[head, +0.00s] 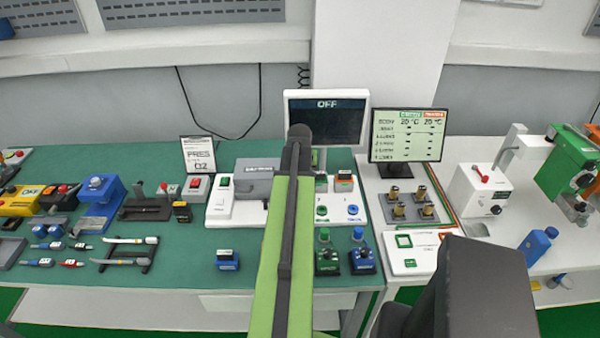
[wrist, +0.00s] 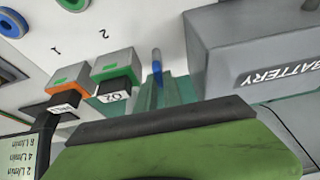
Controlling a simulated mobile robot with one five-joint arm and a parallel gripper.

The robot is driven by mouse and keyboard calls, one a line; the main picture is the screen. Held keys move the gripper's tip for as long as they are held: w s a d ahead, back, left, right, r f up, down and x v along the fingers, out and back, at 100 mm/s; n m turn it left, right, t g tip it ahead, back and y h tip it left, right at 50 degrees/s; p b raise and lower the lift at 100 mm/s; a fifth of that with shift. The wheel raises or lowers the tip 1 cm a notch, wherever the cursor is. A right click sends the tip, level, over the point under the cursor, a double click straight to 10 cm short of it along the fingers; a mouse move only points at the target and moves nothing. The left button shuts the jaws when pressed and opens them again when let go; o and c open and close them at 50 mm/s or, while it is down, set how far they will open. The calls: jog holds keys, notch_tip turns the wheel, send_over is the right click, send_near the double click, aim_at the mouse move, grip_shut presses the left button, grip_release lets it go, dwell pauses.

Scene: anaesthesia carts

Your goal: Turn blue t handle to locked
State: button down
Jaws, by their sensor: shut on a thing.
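In the wrist view, a small upright blue piece, which looks like part of the blue T handle (wrist: 157,62), stands between the grey battery box and the orange-and-green block. My gripper (wrist: 158,82) is at this blue piece, with greenish finger shapes close together on it. The handle's crossbar and its locked or unlocked marking cannot be made out. In the head view, my green arm covers the gripper and the handle.
The grey battery box (wrist: 255,55) is close on one side of the gripper in the wrist view. Blocks labelled O2 (wrist: 115,75) and N2 stand on the other. In the head view, a monitor (head: 335,115) reading OFF stands behind the white panel (head: 220,212).

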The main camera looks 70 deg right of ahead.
jog(key=shift+w+d, duration=0.1)
jog(key=shift+w, duration=0.1)
dwell(0.4)
jog(key=c, duration=1.5)
grip_release()
jog(key=p+v, duration=1.6)
jog(key=v, duration=0.1)
jog(key=shift+s+r, duration=0.2)
jog(key=shift+r, duration=0.05)
